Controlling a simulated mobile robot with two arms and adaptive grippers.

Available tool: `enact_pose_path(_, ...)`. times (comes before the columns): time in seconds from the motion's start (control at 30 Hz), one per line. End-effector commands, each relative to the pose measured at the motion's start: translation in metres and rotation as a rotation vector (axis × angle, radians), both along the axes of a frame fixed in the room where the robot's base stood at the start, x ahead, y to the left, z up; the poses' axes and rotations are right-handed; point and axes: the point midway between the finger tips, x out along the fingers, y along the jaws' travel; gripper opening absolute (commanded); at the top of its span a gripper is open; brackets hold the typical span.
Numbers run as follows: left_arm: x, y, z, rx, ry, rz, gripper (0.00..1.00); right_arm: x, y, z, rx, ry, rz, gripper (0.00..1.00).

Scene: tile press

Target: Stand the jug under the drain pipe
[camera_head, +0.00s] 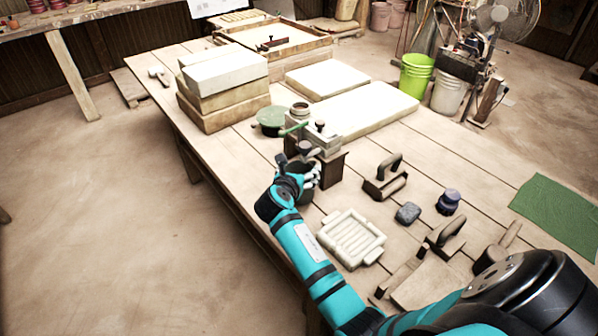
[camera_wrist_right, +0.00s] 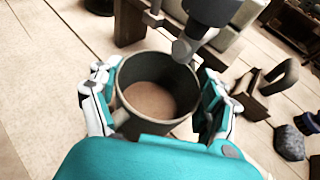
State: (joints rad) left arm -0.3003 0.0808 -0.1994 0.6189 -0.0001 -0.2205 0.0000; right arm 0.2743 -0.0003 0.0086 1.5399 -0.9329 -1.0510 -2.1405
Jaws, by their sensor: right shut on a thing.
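The jug (camera_wrist_right: 158,92) is a dark grey round vessel with an open top and a brown inside. My right gripper (camera_wrist_right: 157,85) is shut on it, with fingers on both sides of its wall. In the head view my right gripper (camera_head: 303,178) is at the table's left edge, and hides much of the jug (camera_head: 300,193). A dark pipe (camera_wrist_right: 184,50) with a rounded end overlaps the jug's far right rim in the wrist view. I cannot tell how high the pipe is above the rim. My left gripper is not in view.
A wooden stand (camera_head: 329,166) with fittings is just beyond the jug. A ribbed cream tray (camera_head: 351,238) is nearer me. A dark handled block (camera_head: 385,184), a grey stone (camera_head: 408,213) and a green mat (camera_head: 560,212) lie to the right. Pale slabs (camera_head: 365,110) lie behind.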

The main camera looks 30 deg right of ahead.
Motion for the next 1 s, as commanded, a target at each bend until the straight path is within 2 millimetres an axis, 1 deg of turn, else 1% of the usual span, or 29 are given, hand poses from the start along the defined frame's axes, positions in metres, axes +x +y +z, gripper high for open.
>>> enact_pose_path(0.03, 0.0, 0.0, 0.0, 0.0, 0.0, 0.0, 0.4, 0.001, 0.0, 0.002, -0.002, -0.004, 0.0, 0.2)
enact_pose_path(0.13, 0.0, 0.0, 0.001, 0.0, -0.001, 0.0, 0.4, 0.001, 0.0, 0.0, -0.002, -0.004, 0.001, 0.2)
enact_pose_path(0.17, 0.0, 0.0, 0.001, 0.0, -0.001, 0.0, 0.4, 0.0, 0.0, -0.002, 0.001, -0.001, 0.0, 0.82)
enact_pose_path(0.3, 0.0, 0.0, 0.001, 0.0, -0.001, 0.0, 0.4, 0.0, 0.0, -0.002, 0.001, -0.001, 0.0, 1.0)
enact_pose_path(0.57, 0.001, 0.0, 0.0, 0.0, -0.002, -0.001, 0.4, 0.0, 0.0, -0.002, 0.001, -0.001, 0.0, 1.0)
enact_pose_path(0.67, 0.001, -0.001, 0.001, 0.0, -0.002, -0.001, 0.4, -0.001, 0.002, 0.001, 0.0, 0.0, 0.001, 1.0)
enact_pose_path(0.77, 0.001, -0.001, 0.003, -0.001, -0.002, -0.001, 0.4, -0.009, 0.012, 0.007, 0.0, 0.0, 0.001, 1.0)
enact_pose_path(1.0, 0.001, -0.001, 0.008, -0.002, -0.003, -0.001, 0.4, -0.041, 0.048, 0.027, 0.003, -0.002, 0.001, 1.0)
